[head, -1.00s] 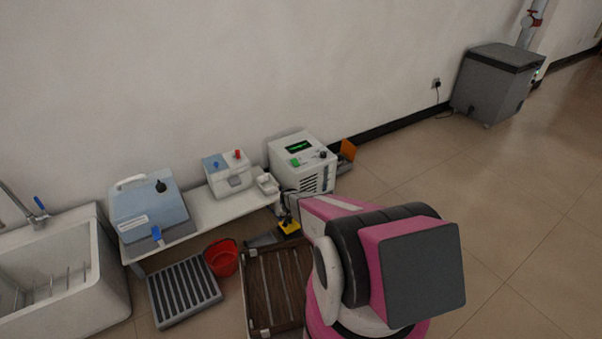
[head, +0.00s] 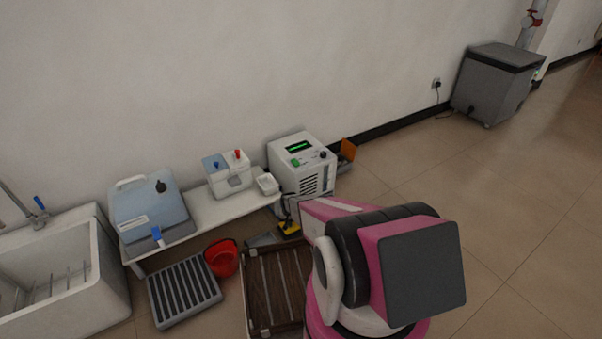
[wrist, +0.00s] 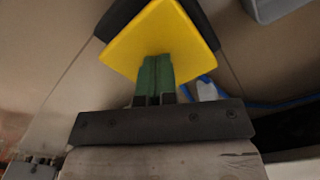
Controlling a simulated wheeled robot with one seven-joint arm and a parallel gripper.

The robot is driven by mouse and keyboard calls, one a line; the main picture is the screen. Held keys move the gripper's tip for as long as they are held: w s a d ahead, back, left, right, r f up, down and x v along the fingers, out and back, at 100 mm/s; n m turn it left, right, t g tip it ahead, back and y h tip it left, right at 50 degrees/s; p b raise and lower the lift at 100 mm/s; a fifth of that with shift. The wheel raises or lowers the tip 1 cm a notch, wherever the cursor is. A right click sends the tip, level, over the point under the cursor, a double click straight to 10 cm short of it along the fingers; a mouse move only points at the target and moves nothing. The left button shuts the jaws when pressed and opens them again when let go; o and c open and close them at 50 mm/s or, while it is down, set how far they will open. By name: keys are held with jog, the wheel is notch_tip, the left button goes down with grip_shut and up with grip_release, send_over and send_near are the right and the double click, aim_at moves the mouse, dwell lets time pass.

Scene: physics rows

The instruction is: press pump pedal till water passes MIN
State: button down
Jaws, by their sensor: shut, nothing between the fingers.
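The yellow pump pedal (head: 290,228) is low near the floor in front of the white machine, partly hidden by my arm. In the wrist view the yellow pedal plate (wrist: 150,38) fills the top middle. My gripper (wrist: 155,62) is shut and empty, its green fingertips against or just over the plate's near edge; I cannot tell whether they touch. In the head view the gripper is mostly hidden behind my pink arm. The white machine (head: 302,162) has a lit green display and a small level strip; its water level and MIN mark are too small to read.
A brown slatted platform (head: 272,285) lies in front of the pedal. A red bucket (head: 221,260) and a grey grate (head: 184,290) stand to its left. A low white bench (head: 205,209) carries a blue container (head: 148,208). Open floor (head: 480,220) lies to the right.

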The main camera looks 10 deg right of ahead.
jog(key=shift+f, duration=0.85)
jog(key=shift+r, duration=4.1)
jog(key=s+r, duration=0.7)
jog(key=r, duration=0.6)
jog(key=s+r+n, duration=0.1)
jog(key=s+r, duration=0.6)
jog(key=r, duration=0.7)
jog(key=s+r+n, duration=0.1)
jog(key=s+r, duration=0.6)
jog(key=r, duration=0.7)
jog(key=shift+s+r, duration=0.15)
jog(key=shift+a, duration=0.1)
